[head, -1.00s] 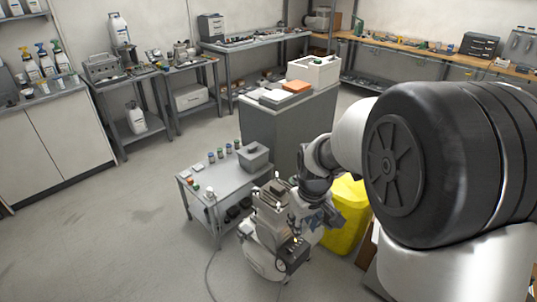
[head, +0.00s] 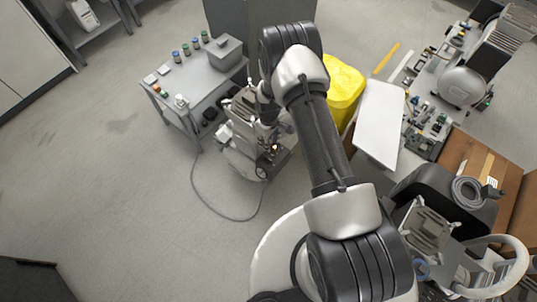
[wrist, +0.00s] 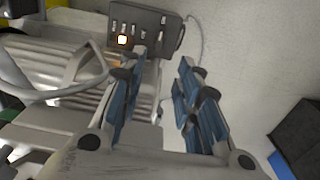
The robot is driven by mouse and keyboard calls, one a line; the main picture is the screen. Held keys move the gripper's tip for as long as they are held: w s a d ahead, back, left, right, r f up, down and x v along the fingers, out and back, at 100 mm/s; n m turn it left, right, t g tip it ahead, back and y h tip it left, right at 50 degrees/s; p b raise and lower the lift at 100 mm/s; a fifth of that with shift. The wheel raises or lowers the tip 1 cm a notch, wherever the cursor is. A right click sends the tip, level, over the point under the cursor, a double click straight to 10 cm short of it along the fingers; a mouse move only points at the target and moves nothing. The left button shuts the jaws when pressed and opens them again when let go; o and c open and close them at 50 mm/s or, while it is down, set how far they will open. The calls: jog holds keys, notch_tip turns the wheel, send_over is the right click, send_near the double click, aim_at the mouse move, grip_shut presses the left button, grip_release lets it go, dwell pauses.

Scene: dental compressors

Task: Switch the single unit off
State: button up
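The single unit (head: 240,138) is a light grey compressor on the floor, partly hidden by my arm in the head view. Its dark control box (wrist: 150,30) is at the top of the wrist view, with a row of small pale marks. An orange-white lit switch (wrist: 122,39) glows on the box's left part. My gripper (wrist: 160,68) is open and empty, its blue-padded fingers apart and pointing towards the box. The lit switch lies ahead of the left finger, with no clear contact.
A grey low table (head: 185,97) with bottles and a grey bin (head: 215,60) stands left of the unit. A yellow container (head: 343,88) is to its right. A cable (head: 225,216) loops over the floor. Another compressor (head: 465,85) and cardboard boxes (head: 485,160) are at right. Floor at left is clear.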

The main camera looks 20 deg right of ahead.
aim_at(269, 159)
notch_tip(269, 159, down, 15)
jog(key=b, duration=0.4)
grip_shut()
dwell(0.4)
